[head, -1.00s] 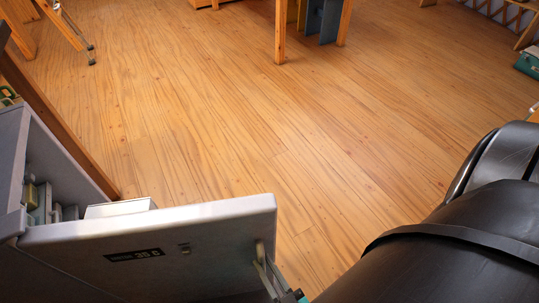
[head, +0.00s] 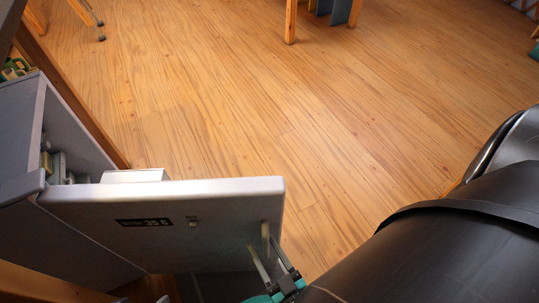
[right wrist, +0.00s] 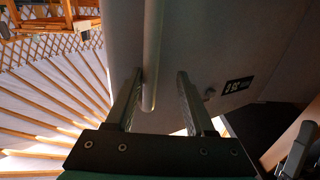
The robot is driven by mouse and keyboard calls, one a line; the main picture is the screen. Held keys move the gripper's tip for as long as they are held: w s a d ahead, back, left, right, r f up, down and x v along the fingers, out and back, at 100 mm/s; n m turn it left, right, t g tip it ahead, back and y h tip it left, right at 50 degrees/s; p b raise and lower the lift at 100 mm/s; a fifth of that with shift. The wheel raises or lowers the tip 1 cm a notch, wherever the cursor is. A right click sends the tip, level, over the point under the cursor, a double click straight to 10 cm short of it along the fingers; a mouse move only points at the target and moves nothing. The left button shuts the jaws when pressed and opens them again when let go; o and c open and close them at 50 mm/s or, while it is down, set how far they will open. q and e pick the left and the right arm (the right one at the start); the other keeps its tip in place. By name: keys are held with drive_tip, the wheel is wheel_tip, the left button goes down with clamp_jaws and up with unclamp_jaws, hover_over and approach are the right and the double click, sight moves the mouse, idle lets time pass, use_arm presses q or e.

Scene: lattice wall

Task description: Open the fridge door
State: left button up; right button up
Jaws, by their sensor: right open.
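The grey fridge (head: 75,128) stands at the left in the head view, with its door (head: 140,215) standing open and part of the inside showing. The door's outer face carries a dark label and an upright bar handle (head: 265,236) near its free edge. My right gripper (head: 264,246) is at this handle, its fingers apart. In the right wrist view the handle (right wrist: 151,60) runs down between the two open fingers (right wrist: 160,78), nearer the left one; I cannot tell whether they touch. My left gripper is not in view.
Small items (head: 58,170) show inside the fridge. The wooden floor (head: 230,90) beyond the door is clear. A wooden leg (head: 290,20) stands at the top. My dark right arm fills the lower right. A lattice wall (right wrist: 60,42) shows in the right wrist view.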

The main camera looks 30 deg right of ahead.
drive_tip(key=shift+o, duration=1.2)
drive_tip(key=shift+w+a+r, duration=0.15)
drive_tip(key=shift+a, duration=0.2)
drive_tip(key=shift+d, duration=0.1)
drive_tip(key=shift+d, duration=0.1)
drive_tip(key=shift+s, duration=0.25)
